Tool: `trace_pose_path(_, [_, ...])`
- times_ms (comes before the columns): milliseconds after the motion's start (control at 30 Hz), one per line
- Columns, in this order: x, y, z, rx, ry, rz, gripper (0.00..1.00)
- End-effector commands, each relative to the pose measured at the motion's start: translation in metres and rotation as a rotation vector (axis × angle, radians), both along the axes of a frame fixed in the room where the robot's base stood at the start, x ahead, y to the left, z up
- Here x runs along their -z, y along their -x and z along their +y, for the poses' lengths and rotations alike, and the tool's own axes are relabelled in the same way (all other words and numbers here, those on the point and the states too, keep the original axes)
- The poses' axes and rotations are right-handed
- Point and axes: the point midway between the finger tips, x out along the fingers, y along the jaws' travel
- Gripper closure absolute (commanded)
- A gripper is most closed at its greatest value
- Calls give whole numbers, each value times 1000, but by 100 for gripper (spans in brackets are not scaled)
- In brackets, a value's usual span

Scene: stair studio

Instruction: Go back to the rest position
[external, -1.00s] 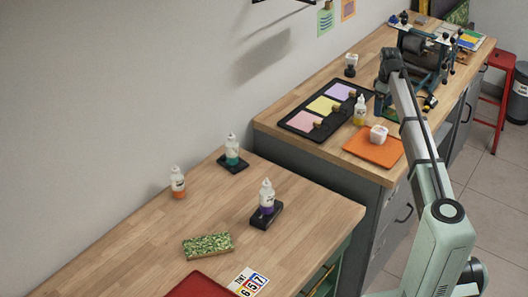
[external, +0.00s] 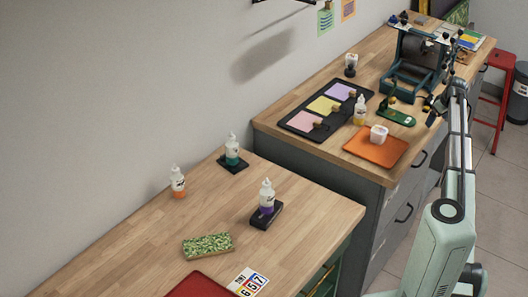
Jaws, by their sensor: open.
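My pale green and grey arm stands at the right of the external view. Its upper end is by the right edge of the far wooden bench (external: 285,113). My gripper (external: 433,104) is small and dark there, beside the front of the dark green roller press (external: 412,80). It is open, and I see nothing held in it. Its fingertips are hard to make out against the press and the bench edge.
A green board (external: 396,117), an orange mat (external: 362,148) with a white cup (external: 379,134), a yellow bottle (external: 360,110) and a black tray (external: 304,131) lie left of my gripper. A red stool (external: 502,88) stands right. The near bench (external: 130,240) holds several bottles.

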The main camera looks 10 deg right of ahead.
Motion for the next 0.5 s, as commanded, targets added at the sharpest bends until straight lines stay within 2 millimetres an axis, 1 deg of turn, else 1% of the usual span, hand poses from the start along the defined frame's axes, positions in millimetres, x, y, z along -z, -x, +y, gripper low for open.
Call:
trace_pose_path(33, [16,11,-20,37,-13,-16,9])
trace_pose_path(100, [40,21,-32,70,-37,-28,9])
trace_pose_path(133, [49,25,-33,79,-47,-28,9])
trace_pose_path(267, [92,45,-33,114,-95,-17,9])
trace_pose_path(300, [106,52,-31,124,-111,-11,9])
trace_pose_path(467, [165,85,-21,170,-179,19,9])
trace_pose_path(500, [180,93,-16,183,-197,28,9])
